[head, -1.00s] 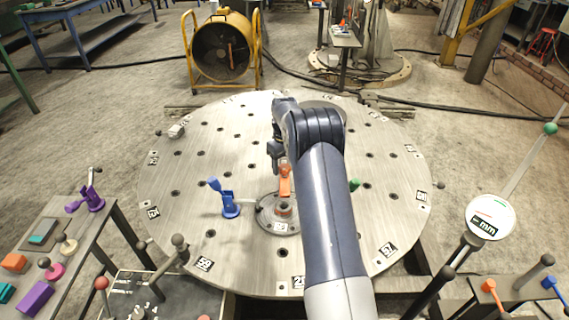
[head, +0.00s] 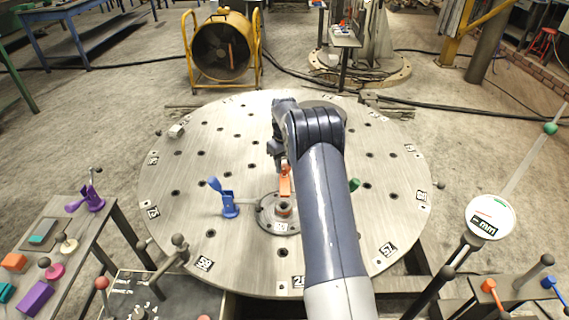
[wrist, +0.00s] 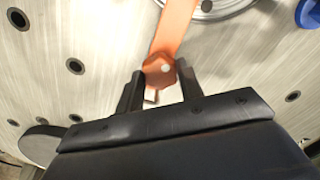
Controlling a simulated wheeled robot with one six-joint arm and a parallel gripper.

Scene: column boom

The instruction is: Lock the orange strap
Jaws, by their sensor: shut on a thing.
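The orange strap (head: 285,184) stands at the middle of the round table, at the far side of a grey round flange (head: 265,222). In the wrist view the strap (wrist: 174,30) runs down from the top edge to a wider end with a pale dot. My gripper (wrist: 158,82) is shut on that end, with a dark finger on each side. In the head view my arm hides most of my gripper and part of the flange. I cannot tell whether the strap is latched.
A blue clamp (head: 229,200) stands left of the flange, and a green handle (head: 354,185) shows just right of my arm. The round table (head: 200,160) has many holes and is otherwise mostly clear. A side bench with coloured parts is at the left, a dial gauge (head: 490,217) at the right.

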